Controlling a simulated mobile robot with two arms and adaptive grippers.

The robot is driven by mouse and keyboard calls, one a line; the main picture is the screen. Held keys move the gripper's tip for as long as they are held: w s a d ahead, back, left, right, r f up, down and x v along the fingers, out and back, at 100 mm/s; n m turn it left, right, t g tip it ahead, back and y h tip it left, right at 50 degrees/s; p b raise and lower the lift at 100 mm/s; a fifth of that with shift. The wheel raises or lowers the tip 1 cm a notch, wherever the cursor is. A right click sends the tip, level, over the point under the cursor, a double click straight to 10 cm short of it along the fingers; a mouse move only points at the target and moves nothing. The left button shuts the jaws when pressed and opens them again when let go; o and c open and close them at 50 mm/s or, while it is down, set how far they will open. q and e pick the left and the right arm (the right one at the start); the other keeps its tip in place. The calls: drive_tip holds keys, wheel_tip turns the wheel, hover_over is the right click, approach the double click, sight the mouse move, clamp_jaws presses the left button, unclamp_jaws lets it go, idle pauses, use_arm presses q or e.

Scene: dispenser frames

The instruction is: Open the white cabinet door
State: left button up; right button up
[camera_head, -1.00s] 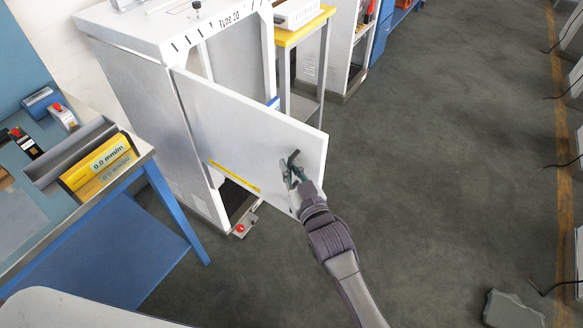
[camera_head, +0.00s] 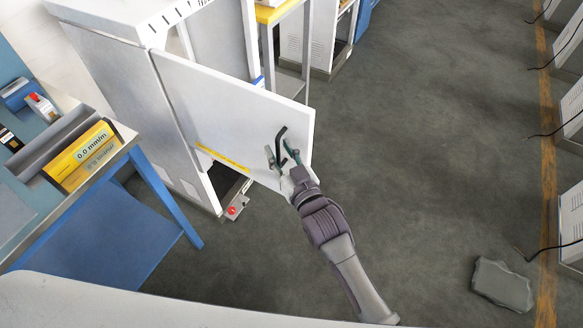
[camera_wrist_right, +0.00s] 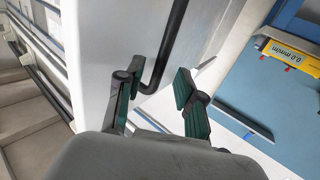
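The white cabinet door (camera_head: 222,112) stands ajar, swung out from the white cabinet (camera_head: 115,85), with its hinge side at the left. A black bar handle (camera_head: 280,143) is near the door's free edge; it also shows in the right wrist view (camera_wrist_right: 172,45). My right gripper (camera_head: 281,156) is at the handle. Its green-padded fingers are spread, one on each side of the handle's lower end, with gaps visible in the right wrist view (camera_wrist_right: 157,98). My left gripper is not in view.
A blue workbench (camera_head: 165,200) with a yellow display box (camera_head: 85,158) stands left of the cabinet. A yellow-topped stand (camera_head: 275,12) is behind the door. A grey slab (camera_head: 503,285) lies on the floor at lower right. The floor right of the door is clear.

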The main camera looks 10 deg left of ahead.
drive_tip(key=v, duration=1)
drive_tip(key=s+d+f+m+g+h, duration=0.15)
drive_tip(key=d+f, duration=0.25)
drive_tip(key=f, duration=0.7)
drive_tip(key=s+d+f+g+h, duration=0.2)
drive_tip(key=s+d+f+g, duration=0.15)
drive_tip(key=f, duration=0.75)
drive_tip(key=s+d+f+g+h, duration=0.15)
drive_tip(key=d+f, duration=0.25)
drive_tip(key=f, duration=0.7)
drive_tip(key=s+d+f+g+h, duration=0.1)
drive_tip(key=s+d+f, duration=0.4)
drive_tip(key=s, duration=0.5)
drive_tip(key=s+d+f+m+g+h, duration=0.1)
drive_tip(key=s+d+f+g+h, duration=0.1)
drive_tip(key=s+d+f+g, duration=0.2)
drive_tip(key=s+d+f+m+g+h+b, duration=0.1)
drive_tip(key=s+d+f, duration=0.4)
drive_tip(key=s+f, duration=0.5)
drive_tip(key=s+g, duration=0.1)
drive_tip(key=s, duration=0.5)
drive_tip(key=shift+d+g+h, duration=0.3)
drive_tip(key=shift+d+g, duration=0.05)
drive_tip(key=shift+d, duration=0.05)
